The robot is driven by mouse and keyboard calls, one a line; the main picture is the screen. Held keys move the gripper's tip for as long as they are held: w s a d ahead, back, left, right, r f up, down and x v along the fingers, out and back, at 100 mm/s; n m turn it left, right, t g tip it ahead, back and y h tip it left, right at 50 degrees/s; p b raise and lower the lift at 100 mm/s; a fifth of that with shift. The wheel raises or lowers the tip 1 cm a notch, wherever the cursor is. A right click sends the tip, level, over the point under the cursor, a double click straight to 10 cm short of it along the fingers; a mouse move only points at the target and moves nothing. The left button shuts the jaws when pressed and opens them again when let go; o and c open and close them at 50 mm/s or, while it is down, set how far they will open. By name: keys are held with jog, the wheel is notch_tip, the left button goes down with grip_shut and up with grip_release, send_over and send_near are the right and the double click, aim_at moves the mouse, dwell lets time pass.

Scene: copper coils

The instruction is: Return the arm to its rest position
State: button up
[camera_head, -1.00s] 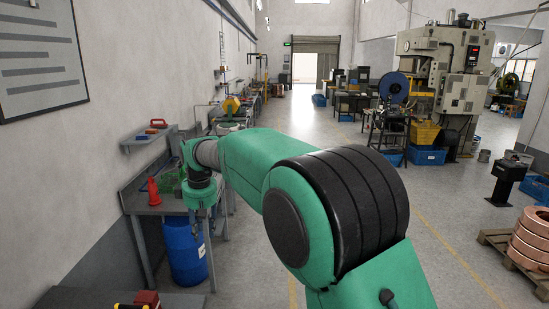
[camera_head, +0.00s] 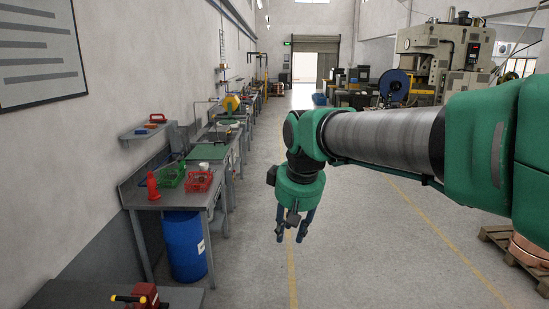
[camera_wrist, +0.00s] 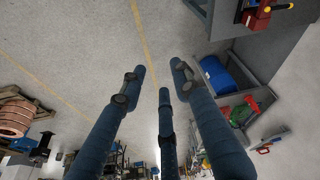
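My arm reaches in from the right of the head view, its grey forearm roughly level. My green gripper (camera_head: 291,238) hangs from its end, pointing down over the open floor, to the right of the workbenches. In the wrist view my gripper's (camera_wrist: 158,82) blue fingers are spread apart. Nothing is between them and only floor shows beyond. The gripper touches nothing.
At left stands a grey workbench (camera_head: 136,198) with a red basket (camera_head: 198,182), green basket (camera_head: 171,176) and red cone (camera_head: 153,187). A blue barrel (camera_head: 184,247) stands beneath it. Copper coils (camera_head: 527,251) lie on a pallet (camera_head: 494,236) at right. The middle floor is clear.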

jog(key=s+d+f+m+b, duration=0.1)
jog(key=s+d+f, duration=0.3)
jog(key=s, duration=0.5)
jog(key=s+d+f+m+t+b, duration=0.1)
jog(key=s+d+f+m+b, duration=0.1)
jog(key=s+d, duration=0.5)
jog(key=s+d+f+m+t+h+b, duration=0.1)
jog(key=s+d+f+m, duration=0.2)
jog(key=s+d+f, duration=0.3)
jog(key=s, duration=0.4)
jog(key=shift+s+f+b, duration=0.3)
jog(key=shift+s+b, duration=0.05)
jog(key=shift+b, duration=0.05)
